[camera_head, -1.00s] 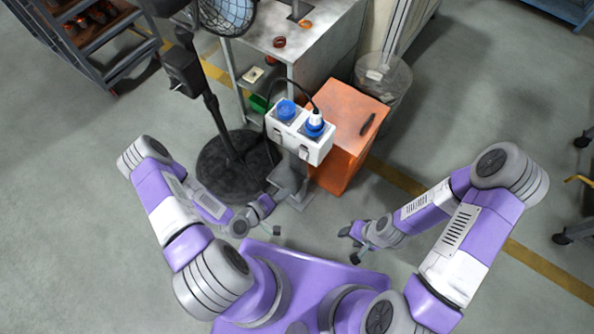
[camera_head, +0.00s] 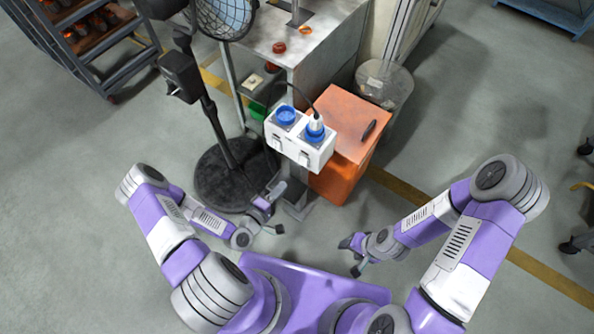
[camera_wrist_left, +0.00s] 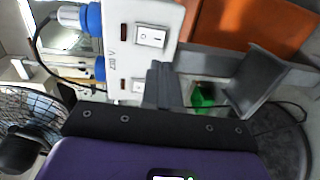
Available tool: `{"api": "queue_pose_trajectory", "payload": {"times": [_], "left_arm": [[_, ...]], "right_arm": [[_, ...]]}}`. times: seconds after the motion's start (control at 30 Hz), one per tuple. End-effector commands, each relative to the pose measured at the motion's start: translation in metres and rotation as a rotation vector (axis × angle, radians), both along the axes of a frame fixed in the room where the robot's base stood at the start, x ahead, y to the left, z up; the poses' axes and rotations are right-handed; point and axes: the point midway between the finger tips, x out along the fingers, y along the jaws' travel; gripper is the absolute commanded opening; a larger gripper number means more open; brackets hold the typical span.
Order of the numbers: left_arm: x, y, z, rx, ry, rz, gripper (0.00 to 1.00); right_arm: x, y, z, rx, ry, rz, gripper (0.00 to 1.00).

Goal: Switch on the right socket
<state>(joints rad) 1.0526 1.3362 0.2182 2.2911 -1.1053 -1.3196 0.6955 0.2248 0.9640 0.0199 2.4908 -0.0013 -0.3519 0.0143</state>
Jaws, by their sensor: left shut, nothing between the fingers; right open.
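A white socket box (camera_head: 300,146) stands on a post, with a left blue socket (camera_head: 286,115) and a right one holding a blue plug (camera_head: 314,130) with a dark cable. Its front carries two rocker switches; the right socket's white rocker (camera_wrist_left: 151,37) shows clearly in the left wrist view. The left socket's rocker (camera_wrist_left: 138,87) is partly hidden by my fingers. My left gripper (camera_head: 278,190) is shut and empty, below and in front of the box; its fingers (camera_wrist_left: 159,72) point toward the box. I cannot tell any contact. My right gripper (camera_head: 352,256) is open and empty, lower right.
A black fan on a round base (camera_head: 228,175) stands left of the box, near my left arm. An orange cabinet (camera_head: 345,120) with a dark object on top stands behind and right. A metal bench (camera_head: 265,40) is behind. The floor in front of the orange cabinet is open.

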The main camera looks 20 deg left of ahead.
Motion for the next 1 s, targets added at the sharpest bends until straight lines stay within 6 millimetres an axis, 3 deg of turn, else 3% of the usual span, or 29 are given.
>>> {"api": "queue_pose_trajectory", "payload": {"times": [0.2,0.4,0.6,1.0], "left_arm": [[0.045,-0.018,-0.007,0.001,-0.002,-0.004,0.0],[0.075,-0.029,-0.011,-0.001,-0.002,-0.003,0.0],[0.089,-0.033,-0.012,0.0,0.0,-0.001,0.0],[0.09,-0.031,-0.012,0.0,0.001,0.003,0.0]], "right_arm": [[0.0,0.0,-0.011,0.0,0.0,0.0,0.53],[0.0,0.0,-0.018,0.0,0.0,0.0,0.53],[0.0,0.0,-0.021,0.0,0.0,0.0,0.53],[0.0,0.0,-0.021,0.0,0.0,0.0,0.53]]}}
